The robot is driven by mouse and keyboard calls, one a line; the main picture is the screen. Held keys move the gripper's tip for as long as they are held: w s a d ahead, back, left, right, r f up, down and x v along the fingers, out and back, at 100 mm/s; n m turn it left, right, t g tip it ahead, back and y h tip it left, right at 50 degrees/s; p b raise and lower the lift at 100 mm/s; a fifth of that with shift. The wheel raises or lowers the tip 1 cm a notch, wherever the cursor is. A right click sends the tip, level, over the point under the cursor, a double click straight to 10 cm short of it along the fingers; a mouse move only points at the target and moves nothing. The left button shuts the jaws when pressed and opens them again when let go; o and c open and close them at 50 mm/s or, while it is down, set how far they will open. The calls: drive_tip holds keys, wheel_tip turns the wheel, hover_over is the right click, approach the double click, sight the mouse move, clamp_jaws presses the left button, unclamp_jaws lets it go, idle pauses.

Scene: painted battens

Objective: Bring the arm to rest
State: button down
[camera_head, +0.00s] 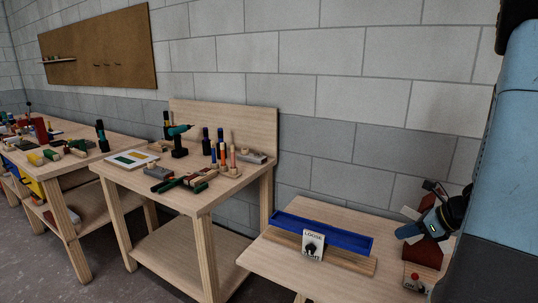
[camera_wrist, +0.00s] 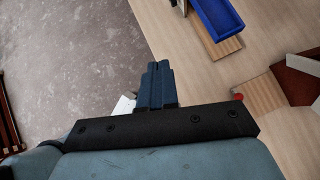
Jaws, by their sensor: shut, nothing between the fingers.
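My gripper (camera_wrist: 158,84) shows in the middle of the wrist view, its dark blue fingers closed together with nothing between them. In the head view, my gripper (camera_head: 404,232) appears at the right, in front of a red-brown machine and above the right-hand table. It points toward the left of the picture. My light blue arm fills the right edge of that view and hides part of the table and the machine. The fingers look clear of the things around them.
A blue tray (camera_head: 325,232) with a white label (camera_head: 312,245) stands on the right table (camera_head: 262,262); the tray also shows in the wrist view (camera_wrist: 217,16). The red-brown machine (camera_head: 424,251) stands close to my gripper. A middle bench (camera_head: 207,205) holds several tools.

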drive_tip(key=s+a+r+n+g+h, duration=0.1)
drive_tip(key=s+a+r+n+g, duration=0.15)
drive_tip(key=a+r+n, duration=0.35)
drive_tip(key=s+a+r+n+g+h, duration=0.1)
drive_tip(key=s+a+r+n, duration=0.25)
drive_tip(key=a+n, duration=0.5)
drive_tip(key=s+a+r+n+t+h, duration=0.2)
drive_tip(key=s+r+n, duration=0.6)
drive_tip(key=n, duration=0.6)
drive_tip(key=shift+a+r+t+h, duration=0.35)
drive_tip(key=shift+a+r+h, duration=0.15)
drive_tip(key=shift+h, duration=0.6)
drive_tip(key=shift+s, duration=0.1)
